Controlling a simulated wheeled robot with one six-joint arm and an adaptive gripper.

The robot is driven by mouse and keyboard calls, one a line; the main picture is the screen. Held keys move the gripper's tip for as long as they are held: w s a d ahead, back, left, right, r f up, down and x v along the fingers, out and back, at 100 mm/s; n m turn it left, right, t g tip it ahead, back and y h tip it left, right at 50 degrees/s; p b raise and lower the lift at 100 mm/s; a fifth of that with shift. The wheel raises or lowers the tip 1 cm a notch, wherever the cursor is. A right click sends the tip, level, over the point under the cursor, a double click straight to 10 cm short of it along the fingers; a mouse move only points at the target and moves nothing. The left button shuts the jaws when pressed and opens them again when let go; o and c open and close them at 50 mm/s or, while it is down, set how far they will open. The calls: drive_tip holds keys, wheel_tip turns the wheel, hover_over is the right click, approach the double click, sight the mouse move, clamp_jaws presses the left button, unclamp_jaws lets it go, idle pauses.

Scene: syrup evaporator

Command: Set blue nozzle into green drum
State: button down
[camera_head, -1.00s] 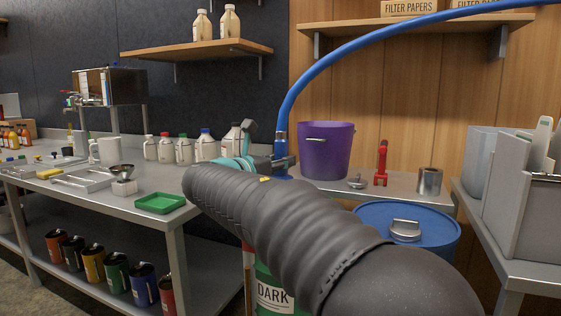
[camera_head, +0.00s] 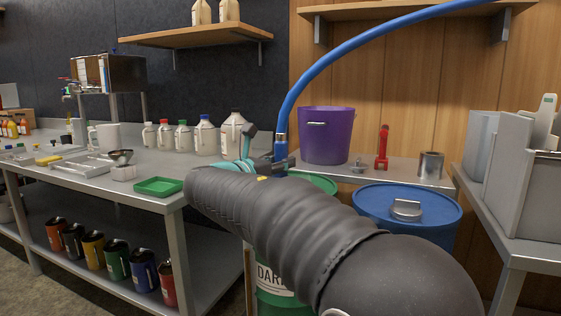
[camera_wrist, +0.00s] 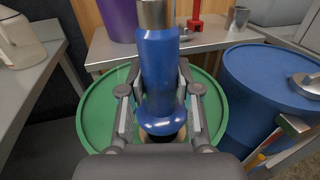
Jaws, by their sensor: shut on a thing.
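The blue nozzle (camera_wrist: 158,75) is on the end of a blue hose (camera_head: 330,62) and stands about upright between the fingers of my gripper (camera_wrist: 160,95). My gripper is shut on it. The nozzle also shows in the head view (camera_head: 281,147), beside the teal part of my gripper. The green drum (camera_wrist: 97,112) lies below the nozzle in the wrist view. A dark opening shows partly at the nozzle's lower end; whether the tip is inside it is hidden. In the head view, my arm covers much of the drum (camera_head: 318,180).
A blue drum (camera_head: 378,207) with a metal handle stands to the right. Behind are a purple bucket (camera_head: 326,137), a red tool (camera_head: 382,148) and a metal cup (camera_head: 430,166). A steel table (camera_head: 110,190) with bottles and a green tray (camera_head: 158,187) is left.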

sight(277, 175)
drive_tip(key=shift+f+b, duration=0.35)
drive_tip(key=shift+f, duration=1.15)
drive_tip(key=shift+c, duration=0.5)
unclamp_jaws()
drive_tip(key=p+v, duration=0.1)
drive_tip(key=v, duration=0.7)
idle(0.5)
